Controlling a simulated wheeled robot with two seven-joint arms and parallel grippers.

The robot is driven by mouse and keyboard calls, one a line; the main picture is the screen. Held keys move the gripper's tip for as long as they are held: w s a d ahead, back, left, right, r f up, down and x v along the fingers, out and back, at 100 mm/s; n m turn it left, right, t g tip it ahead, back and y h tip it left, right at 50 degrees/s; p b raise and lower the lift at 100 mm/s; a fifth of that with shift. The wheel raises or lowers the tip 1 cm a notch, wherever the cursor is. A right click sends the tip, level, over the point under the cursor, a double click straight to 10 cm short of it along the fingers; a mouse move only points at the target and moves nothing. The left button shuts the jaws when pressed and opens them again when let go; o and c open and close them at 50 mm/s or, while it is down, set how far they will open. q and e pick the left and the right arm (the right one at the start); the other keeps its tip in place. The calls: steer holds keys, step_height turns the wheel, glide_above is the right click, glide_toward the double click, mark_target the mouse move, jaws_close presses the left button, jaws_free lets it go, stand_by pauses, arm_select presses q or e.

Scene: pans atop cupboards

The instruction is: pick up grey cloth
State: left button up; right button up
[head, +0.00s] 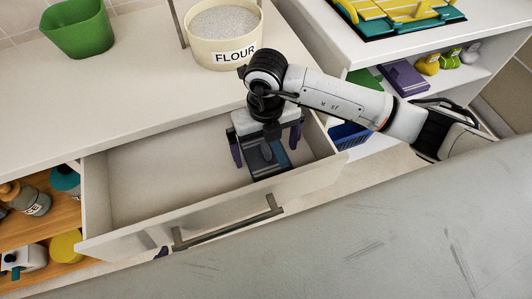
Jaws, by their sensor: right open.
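A folded grey and dark blue cloth (270,165) lies at the right end of the open white drawer (150,180). My right gripper (266,148) points down into the drawer over the cloth. Its two dark fingers are spread wide, one on each side of the cloth. I cannot tell whether the fingers touch it. The gripper body hides the far part of the cloth. My left gripper is not in view.
A flour tub (222,55) and a green pot (78,30) stand on the counter behind the drawer. The drawer's front panel (215,210) and side walls surround the gripper. Shelves with bottles are at left. The drawer's left part is empty.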

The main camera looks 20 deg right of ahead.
mark_target(266, 148)
steer(key=c, duration=1.1)
steer(key=shift+r, duration=0.15)
step_height(266, 148, up, 18)
steer(key=shift+f+p, duration=0.1)
steer(key=shift+p, duration=0.35)
steer(key=shift+o, duration=0.6)
steer(key=shift+c, duration=0.2)
